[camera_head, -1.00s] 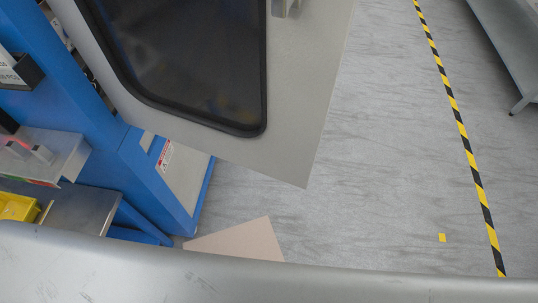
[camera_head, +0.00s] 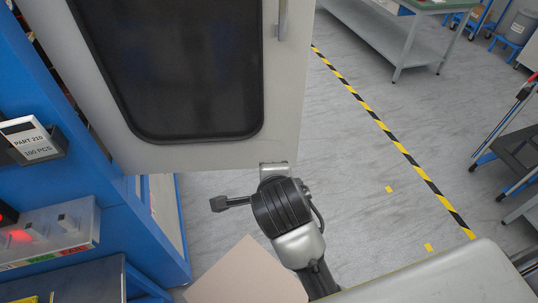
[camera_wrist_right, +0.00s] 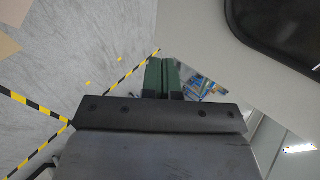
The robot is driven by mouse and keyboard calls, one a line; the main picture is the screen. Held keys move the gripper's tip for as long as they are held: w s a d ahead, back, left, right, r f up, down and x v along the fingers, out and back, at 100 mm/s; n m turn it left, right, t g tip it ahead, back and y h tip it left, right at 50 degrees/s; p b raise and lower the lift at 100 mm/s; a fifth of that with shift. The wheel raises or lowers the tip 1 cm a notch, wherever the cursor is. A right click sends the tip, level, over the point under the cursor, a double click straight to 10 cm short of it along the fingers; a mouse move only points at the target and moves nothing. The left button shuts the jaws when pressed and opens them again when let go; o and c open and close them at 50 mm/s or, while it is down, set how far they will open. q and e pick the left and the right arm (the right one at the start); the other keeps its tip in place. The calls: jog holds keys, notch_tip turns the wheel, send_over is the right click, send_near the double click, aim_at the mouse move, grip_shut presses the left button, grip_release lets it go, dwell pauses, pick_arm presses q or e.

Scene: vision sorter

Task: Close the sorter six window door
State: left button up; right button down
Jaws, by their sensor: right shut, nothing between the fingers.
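The window door (camera_head: 210,156) is a grey panel with a dark rounded window (camera_head: 185,70), standing open away from the blue sorter frame (camera_head: 155,235). Its bar handle (camera_head: 282,20) shows near the right edge at the top. In the wrist view the door (camera_wrist_right: 195,30) and part of its window fill the upper right. In the wrist view my right gripper (camera_wrist_right: 162,78) has green fingers together and empty, close to the door's edge. Contact cannot be told. My left gripper is not in view.
A labelled bin (camera_head: 35,142) and a switch box (camera_head: 50,235) are on the sorter at left. A tan sheet (camera_head: 248,275) lies low in front. Open floor with black-yellow tape (camera_head: 405,150) stretches right, with a bench (camera_head: 395,35) behind and a cart (camera_head: 520,150) at right.

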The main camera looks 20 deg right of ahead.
aim_at(269, 156)
jog(key=p+x, duration=0.1)
jog(key=x, duration=0.3)
jog(key=w+r+p+x, duration=0.1)
jog(key=x, duration=0.3)
jog(key=r+p+x, duration=0.1)
jog(key=x, duration=0.3)
jog(key=shift+w+d+f, duration=0.1)
jog(key=shift+w+d, duration=0.25)
jog(key=shift+w, duration=0.05)
jog(key=shift+w+f+p, duration=0.1)
jog(key=shift+w+p, duration=0.25)
jog(key=shift+w, duration=0.05)
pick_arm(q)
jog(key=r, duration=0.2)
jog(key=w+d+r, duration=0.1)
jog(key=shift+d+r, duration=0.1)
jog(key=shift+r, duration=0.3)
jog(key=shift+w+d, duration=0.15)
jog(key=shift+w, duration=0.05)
pick_arm(e)
jog(key=shift+w+d, duration=0.1)
